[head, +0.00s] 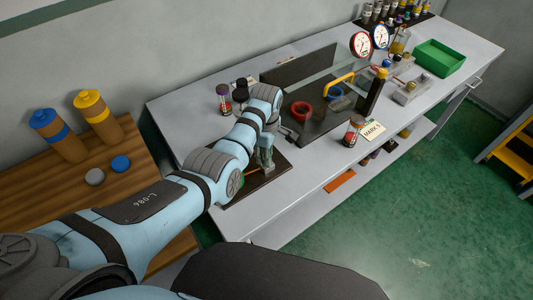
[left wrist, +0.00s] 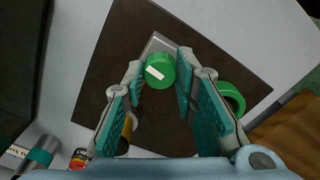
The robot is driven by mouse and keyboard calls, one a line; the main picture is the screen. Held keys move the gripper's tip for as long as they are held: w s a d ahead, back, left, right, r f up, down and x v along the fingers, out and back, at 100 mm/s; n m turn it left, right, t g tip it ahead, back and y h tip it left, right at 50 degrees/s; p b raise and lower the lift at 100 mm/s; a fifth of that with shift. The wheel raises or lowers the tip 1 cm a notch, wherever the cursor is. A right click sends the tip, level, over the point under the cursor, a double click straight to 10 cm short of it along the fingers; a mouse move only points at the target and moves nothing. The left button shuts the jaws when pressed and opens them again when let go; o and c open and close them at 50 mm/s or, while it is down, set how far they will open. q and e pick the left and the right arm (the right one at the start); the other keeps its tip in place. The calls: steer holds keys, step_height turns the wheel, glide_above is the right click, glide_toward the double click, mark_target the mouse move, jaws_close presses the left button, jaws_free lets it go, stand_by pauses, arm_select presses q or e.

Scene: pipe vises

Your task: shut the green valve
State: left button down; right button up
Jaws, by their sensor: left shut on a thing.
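The green valve's round knob (left wrist: 160,68) shows in the left wrist view, with a short slanted white mark on its face. A grey metal piece (left wrist: 158,43) shows just beyond it on a dark plate (left wrist: 110,60). My left gripper (left wrist: 161,74) is shut on the knob, with one fingertip against each side. In the head view my left gripper (head: 266,153) reaches down over the dark plate (head: 240,193) at the bench's near edge, and the arm hides the knob. My right gripper is not in view.
A green ring (left wrist: 233,98) lies right of the fingers. Two capped bottles (head: 96,118) stand left.

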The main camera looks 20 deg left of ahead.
arm_select(q)
steer(key=shift+s+f, duration=0.1)
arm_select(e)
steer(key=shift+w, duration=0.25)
arm_select(q)
steer(key=shift+m, duration=0.4)
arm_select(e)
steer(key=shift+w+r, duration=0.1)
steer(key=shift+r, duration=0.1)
arm_select(q)
steer(key=m+p, duration=0.1)
steer(key=m, duration=0.1)
steer(key=shift+m+p, duration=0.3)
steer(key=m, duration=0.2)
steer(key=shift+m, duration=0.3)
steer(key=m, duration=0.5)
steer(key=shift+s+f+m, duration=0.1)
steer(key=shift+m, duration=2.7)
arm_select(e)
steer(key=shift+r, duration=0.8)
